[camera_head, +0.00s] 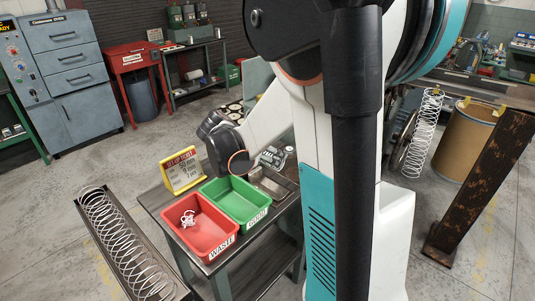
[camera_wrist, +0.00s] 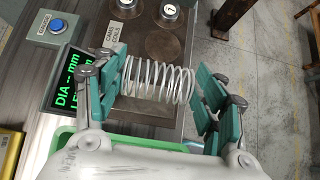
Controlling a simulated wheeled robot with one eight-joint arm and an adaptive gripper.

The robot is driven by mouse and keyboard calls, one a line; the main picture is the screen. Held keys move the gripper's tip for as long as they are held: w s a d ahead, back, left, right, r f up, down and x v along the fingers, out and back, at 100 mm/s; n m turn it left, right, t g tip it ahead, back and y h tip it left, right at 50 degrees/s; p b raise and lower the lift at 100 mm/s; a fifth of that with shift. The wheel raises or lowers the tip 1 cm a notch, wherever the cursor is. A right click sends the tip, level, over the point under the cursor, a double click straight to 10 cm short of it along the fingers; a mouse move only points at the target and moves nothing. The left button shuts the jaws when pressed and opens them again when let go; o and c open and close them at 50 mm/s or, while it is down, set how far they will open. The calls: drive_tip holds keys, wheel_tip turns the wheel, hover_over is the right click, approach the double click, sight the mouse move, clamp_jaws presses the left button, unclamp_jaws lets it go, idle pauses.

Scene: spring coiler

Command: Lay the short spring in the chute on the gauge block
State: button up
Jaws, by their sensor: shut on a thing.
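My gripper (camera_wrist: 160,84) is shut on a short white wire spring (camera_wrist: 158,80), with a teal finger at each end of its coils. In the wrist view the spring appears over a dark plate (camera_wrist: 160,45); I cannot tell the gap beneath it. The gauge's black display (camera_wrist: 70,80) stands left of the plate and reads "DIA -- mm" in green. In the head view my gripper (camera_head: 271,158) is small and partly covered by my arm, above the gauge area (camera_head: 270,184) of the bench.
On the bench are a green GOOD bin (camera_head: 258,212), a red WASTE bin (camera_head: 216,239) with white wire scraps, and a yellow ticket stand (camera_head: 182,172). A long spring (camera_head: 122,240) lies in a floor-side trough at left.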

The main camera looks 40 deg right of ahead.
drive_tip(key=shift+f+b, duration=3.25)
drive_tip(key=shift+f, duration=1.3)
drive_tip(key=o, duration=1.1)
drive_tip(key=shift+o, duration=0.2)
drive_tip(key=shift+r, duration=0.1)
drive_tip(key=v, duration=1.2)
drive_tip(key=shift+s, duration=0.1)
